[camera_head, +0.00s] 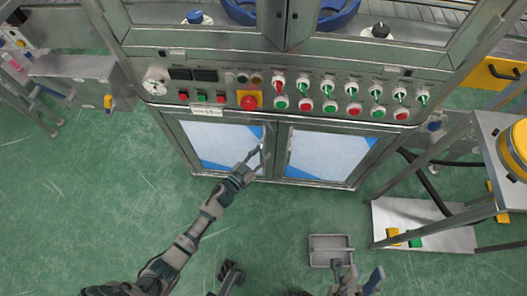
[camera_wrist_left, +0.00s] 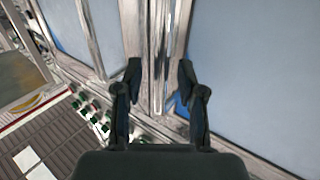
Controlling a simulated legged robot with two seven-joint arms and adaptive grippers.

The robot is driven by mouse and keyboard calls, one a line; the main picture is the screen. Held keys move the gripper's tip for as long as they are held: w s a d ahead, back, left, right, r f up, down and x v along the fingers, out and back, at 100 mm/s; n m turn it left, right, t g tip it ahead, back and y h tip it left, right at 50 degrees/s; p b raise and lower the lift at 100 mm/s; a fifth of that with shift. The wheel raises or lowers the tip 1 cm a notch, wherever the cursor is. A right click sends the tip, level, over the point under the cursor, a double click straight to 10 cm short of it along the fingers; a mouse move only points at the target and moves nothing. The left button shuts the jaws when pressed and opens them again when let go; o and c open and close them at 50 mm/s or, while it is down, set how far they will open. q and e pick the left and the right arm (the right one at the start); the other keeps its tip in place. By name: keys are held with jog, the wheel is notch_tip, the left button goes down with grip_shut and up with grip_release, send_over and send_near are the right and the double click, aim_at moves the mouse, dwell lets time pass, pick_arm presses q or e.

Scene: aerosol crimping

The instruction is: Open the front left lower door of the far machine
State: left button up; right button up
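The front left lower door (camera_head: 222,146) of the machine is shut, with a pale pane, blue corners and a metal frame. My left gripper (camera_head: 254,155) is in front of its right edge, by the seam with the right lower door (camera_head: 325,153). In the left wrist view the left gripper (camera_wrist_left: 160,75) is open, its dark fingers on either side of a vertical metal bar or frame edge (camera_wrist_left: 158,50). I cannot tell whether they touch it. My right gripper (camera_head: 361,282) is low at the bottom edge, away from the doors; its opening is unclear.
A control panel (camera_head: 330,92) with several knobs and buttons runs above the doors. A grey tray (camera_head: 331,250) is below the right door. A metal stand (camera_head: 425,225) is at the right. The green floor (camera_head: 100,195) at the left is clear.

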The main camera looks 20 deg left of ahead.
pick_arm(q)
jog(key=shift+w, duration=0.4)
grip_shut()
